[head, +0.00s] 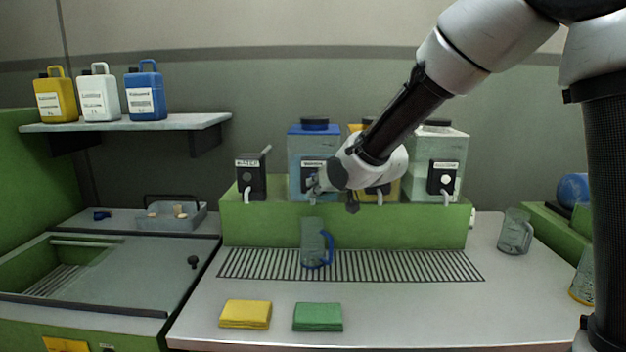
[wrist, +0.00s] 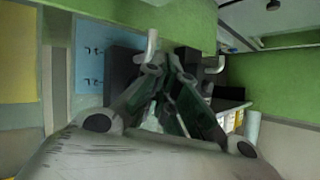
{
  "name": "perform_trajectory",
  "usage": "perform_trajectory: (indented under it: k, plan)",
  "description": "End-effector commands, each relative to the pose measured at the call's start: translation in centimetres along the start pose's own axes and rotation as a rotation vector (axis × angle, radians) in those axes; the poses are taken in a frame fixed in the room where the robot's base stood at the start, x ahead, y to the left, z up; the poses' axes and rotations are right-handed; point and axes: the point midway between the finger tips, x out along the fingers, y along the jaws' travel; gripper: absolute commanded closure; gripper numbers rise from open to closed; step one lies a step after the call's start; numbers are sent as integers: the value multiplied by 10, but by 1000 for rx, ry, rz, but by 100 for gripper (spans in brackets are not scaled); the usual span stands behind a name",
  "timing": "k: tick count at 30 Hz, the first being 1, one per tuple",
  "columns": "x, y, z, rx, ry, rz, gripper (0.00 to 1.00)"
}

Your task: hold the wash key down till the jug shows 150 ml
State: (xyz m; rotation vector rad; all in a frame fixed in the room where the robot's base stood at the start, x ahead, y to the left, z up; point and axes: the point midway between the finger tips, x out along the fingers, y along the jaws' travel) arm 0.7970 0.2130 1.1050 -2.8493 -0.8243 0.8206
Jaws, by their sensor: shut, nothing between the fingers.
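A clear jug with a blue handle (head: 313,247) stands upright on the slotted drain grille, below the dispenser of the blue-lidded tank (head: 300,150). Its graduations and any liquid in it are too small to read. In the wrist view my shut fingertips (wrist: 172,65) point at a black dispenser housing (wrist: 122,68), close to a pale spout (wrist: 152,45). I cannot tell whether they touch a key. The key itself is hidden.
Other black dispensers stand left (head: 251,178) and right (head: 442,177) on the green ledge (head: 345,228). A yellow cloth (head: 245,314) and a green cloth (head: 318,317) lie in front. Another jug (head: 515,232) stands at the right. The counter between is clear.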

Motion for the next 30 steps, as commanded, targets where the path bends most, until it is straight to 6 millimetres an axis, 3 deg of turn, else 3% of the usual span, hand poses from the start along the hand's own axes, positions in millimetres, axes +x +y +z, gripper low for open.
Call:
perform_trajectory:
  k: [30]
  plan:
    - [9, 6, -6, -1, 0, 0, 100]
